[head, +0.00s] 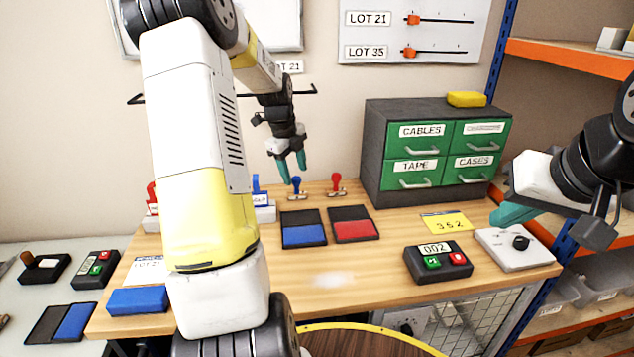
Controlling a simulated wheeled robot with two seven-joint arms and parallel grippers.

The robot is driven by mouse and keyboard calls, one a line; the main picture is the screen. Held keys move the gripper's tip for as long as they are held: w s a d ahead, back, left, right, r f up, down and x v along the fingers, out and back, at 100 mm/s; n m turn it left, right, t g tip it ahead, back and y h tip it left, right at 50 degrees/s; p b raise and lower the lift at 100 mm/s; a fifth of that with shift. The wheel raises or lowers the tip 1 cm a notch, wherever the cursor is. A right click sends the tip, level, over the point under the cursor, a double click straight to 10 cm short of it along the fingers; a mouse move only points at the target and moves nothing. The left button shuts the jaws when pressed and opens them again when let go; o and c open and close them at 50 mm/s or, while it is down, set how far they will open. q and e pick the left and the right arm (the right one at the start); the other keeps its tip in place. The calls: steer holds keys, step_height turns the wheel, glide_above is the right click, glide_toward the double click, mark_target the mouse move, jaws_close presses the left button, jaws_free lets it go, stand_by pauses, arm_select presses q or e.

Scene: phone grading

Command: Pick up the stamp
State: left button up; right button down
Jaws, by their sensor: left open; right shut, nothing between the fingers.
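A stamp with a blue handle (297,184) stands upright at the back of the wooden table. A stamp with a red handle (336,183) stands upright to its right. My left gripper (292,172) points down with its teal fingers open, just above and close to the blue stamp; whether it touches the handle I cannot tell. My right gripper (514,214) is shut and empty at the right, near the white box with a black knob (515,246). More red (151,194) and blue (256,184) handles show by labelled stands, partly hidden by my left arm.
Open blue (303,236) and red (353,230) ink pads lie in front of the stamps. A drawer cabinet (375,150) stands behind right. A yellow card (446,222) and a black button box (437,263) lie right. The middle front of the wooden table (370,285) is clear.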

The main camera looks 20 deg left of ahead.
mark_target(295, 177)
arm_select(q)
steer(key=x, duration=0.4)
steer(key=shift+f, duration=0.25)
steer(key=shift+c, duration=0.4)
jaws_close()
steer(key=shift+r, duration=0.1)
